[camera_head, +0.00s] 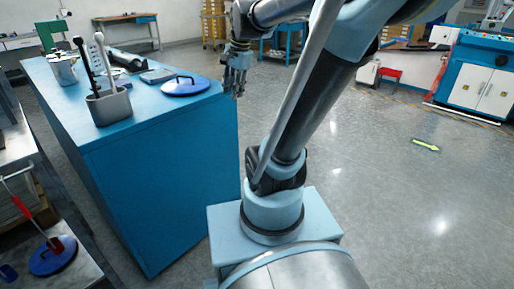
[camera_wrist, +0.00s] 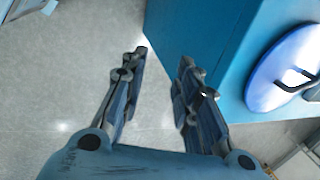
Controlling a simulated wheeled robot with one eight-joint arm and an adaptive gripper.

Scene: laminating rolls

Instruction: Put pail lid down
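A round blue lid (camera_head: 180,87) with a dark arched handle lies flat on the blue cabinet top, near its right end. It also shows at the right edge of the wrist view (camera_wrist: 268,80), partly cut off by the frame. My gripper (camera_head: 238,88) is just right of the lid, beyond the cabinet's edge. In the wrist view my gripper (camera_wrist: 163,57) has its two fingers apart with nothing between them. The fingers do not touch the lid. Which lid is the pail lid is not certain, as another blue disc (camera_head: 45,262) lies at the lower left.
The blue cabinet (camera_head: 165,170) also bears a grey holder (camera_head: 108,106) with upright handled tools, a metal pail-like container (camera_head: 64,72) and a dark flat item (camera_head: 157,76). A metal table stands at the lower left. The floor right of the cabinet is largely open.

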